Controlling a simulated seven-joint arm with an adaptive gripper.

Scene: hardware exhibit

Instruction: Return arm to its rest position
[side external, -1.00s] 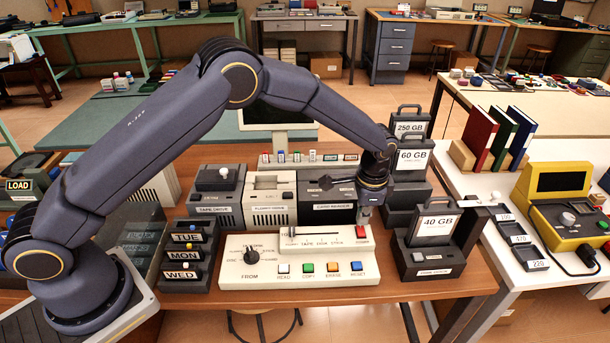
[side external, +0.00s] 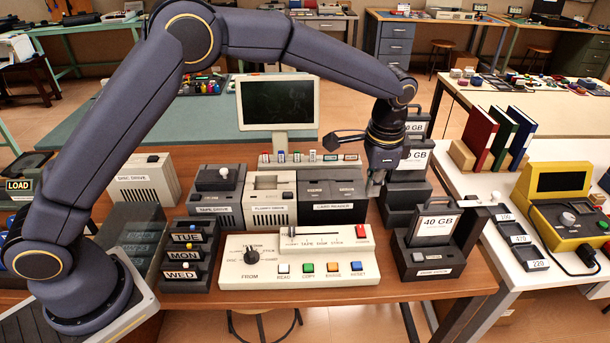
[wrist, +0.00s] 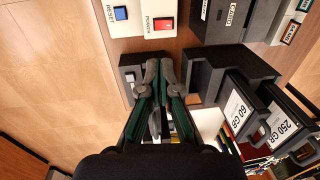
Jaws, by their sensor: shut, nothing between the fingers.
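My gripper (side external: 374,190) hangs above the wooden bench, just left of the black stacked cartridge drives and above the red button's level. In the wrist view the fingers (wrist: 158,68) are closed together with nothing between them. The white control panel (side external: 262,271) lies below and to the left, with a red power button (side external: 362,230), a black FROM knob (side external: 251,256) and several coloured buttons. The gripper is apart from the panel. The red button also shows in the wrist view (wrist: 163,24).
Cartridges labelled 60 GB (side external: 414,160) and 40 GB (side external: 437,226) stand close to the right of the gripper. The card reader (side external: 335,206) and floppy drive (side external: 270,206) sit behind the panel. A monitor (side external: 277,103) stands farther back. The space above the panel is open.

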